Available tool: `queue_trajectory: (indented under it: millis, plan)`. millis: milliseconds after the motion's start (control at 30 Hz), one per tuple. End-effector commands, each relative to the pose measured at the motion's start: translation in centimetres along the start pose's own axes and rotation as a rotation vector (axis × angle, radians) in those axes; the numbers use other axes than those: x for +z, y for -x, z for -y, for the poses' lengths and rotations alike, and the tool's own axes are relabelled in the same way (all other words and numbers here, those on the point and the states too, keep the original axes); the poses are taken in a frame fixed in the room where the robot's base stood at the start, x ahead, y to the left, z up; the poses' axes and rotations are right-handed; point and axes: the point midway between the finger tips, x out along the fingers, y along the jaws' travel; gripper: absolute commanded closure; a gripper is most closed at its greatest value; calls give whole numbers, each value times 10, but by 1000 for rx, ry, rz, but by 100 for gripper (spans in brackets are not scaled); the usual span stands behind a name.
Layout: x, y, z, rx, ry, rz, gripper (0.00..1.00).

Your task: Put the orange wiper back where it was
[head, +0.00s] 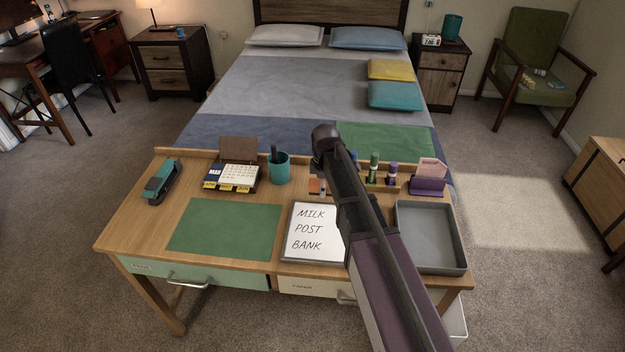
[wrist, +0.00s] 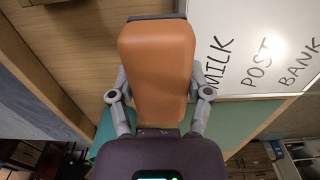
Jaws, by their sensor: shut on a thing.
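The orange wiper (wrist: 157,62) fills the middle of the wrist view, a rounded orange block with a dark grey edge at its far end. My gripper (wrist: 159,88) is shut on it, one finger on each side. In the head view a small orange part of the wiper (head: 315,186) shows left of my arm, near the back edge of the whiteboard; my gripper is mostly hidden there. The whiteboard (head: 316,231) reads MILK, POST, BANK and lies on the desk; it also shows to the right of the wiper in the wrist view (wrist: 262,38). Whether the wiper touches the desk cannot be told.
Several upright markers (head: 373,168) and a purple holder (head: 428,186) stand behind, right of my arm. A grey tray (head: 431,235) is at the right. A teal cup (head: 279,168), calendar (head: 236,177) and stapler (head: 161,182) stand left. The green blotter (head: 226,228) is bare.

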Motion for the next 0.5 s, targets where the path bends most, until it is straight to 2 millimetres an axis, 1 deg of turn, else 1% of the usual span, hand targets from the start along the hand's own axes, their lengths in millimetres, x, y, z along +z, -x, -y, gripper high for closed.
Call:
queue_trajectory:
  millis: [33,200,333,500]
  plan:
    - [-6,-2,-14,0,0,0,74]
    - [-20,-5,-42,0,1,0,74]
    - [-28,-7,-59,0,1,0,74]
    - [-33,-7,-68,0,2,0,74]
